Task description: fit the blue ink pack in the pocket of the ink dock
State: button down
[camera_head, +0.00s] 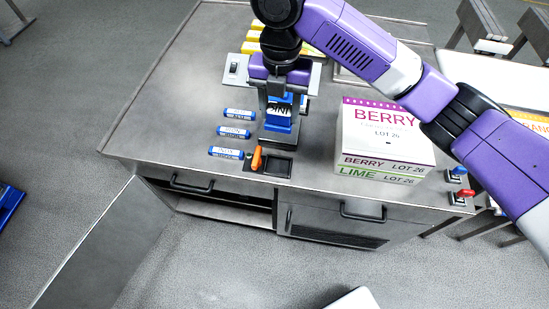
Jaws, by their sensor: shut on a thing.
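The blue ink pack (279,122) is upright, with a white label reading INK upside down. My gripper (281,98) points down and is shut on its upper part. The ink dock (270,163) is a dark recessed panel near the front edge of the metal bench, with an orange lever (257,158) at its left. The pack shows just behind the dock's recess in the picture. I cannot tell whether its bottom touches anything. My gripper and wrist hide part of the pack's top.
Three blue labelled tubes (234,132) lie to the left. Stacked BERRY and LIME boxes (387,140) stand close on the right. Yellow blocks (254,36) and a switch plate (233,68) are behind. A cabinet door (108,245) hangs open at the front left. The bench's left side is clear.

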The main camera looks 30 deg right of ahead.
jog(key=shift+f, duration=0.15)
notch_tip(320, 180, down, 19)
jog(key=shift+f, duration=0.2)
dwell(0.4)
jog(key=shift+f, duration=0.3)
jog(key=c, duration=0.6)
grip_release()
jog(key=shift+c, duration=0.2)
notch_tip(320, 180, up, 13)
jog(key=shift+f+b, duration=0.15)
jog(key=shift+b, duration=0.25)
